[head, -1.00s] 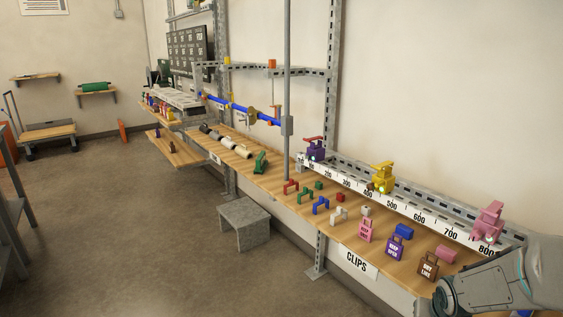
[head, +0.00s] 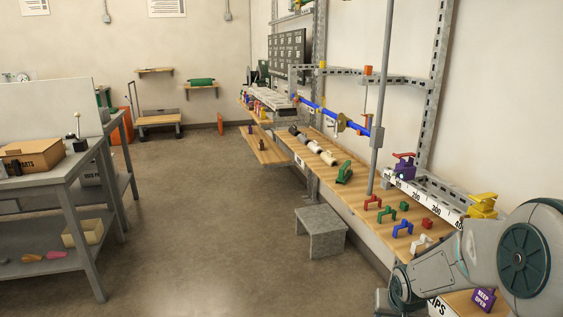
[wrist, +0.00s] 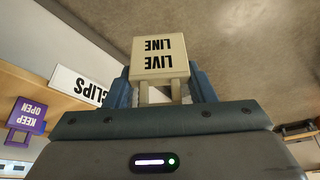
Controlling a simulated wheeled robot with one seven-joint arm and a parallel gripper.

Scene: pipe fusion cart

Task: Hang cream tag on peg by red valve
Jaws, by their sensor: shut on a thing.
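The cream tag (wrist: 159,60), lettered "LIVE LINE", shows upside down in the wrist view. My gripper (wrist: 165,90) is shut on it, with a blue finger on each side of its frame. In the head view my arm fills the lower right, and I cannot make out the tag there. A blue pipe (head: 316,106) runs along the wall rack with an orange-red valve handle (head: 366,122) near its right end. A purple fitting with a red top (head: 403,158) stands on the numbered rail. I cannot clearly make out a peg.
The wooden shelf (head: 327,178) below the pipe holds clips and fittings. A purple "KEEP OPEN" tag (head: 483,298) is near my arm. A grey upright pole (head: 381,100) stands before the rack. A grey stool (head: 320,232) is on the floor; the floor left of it is clear.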

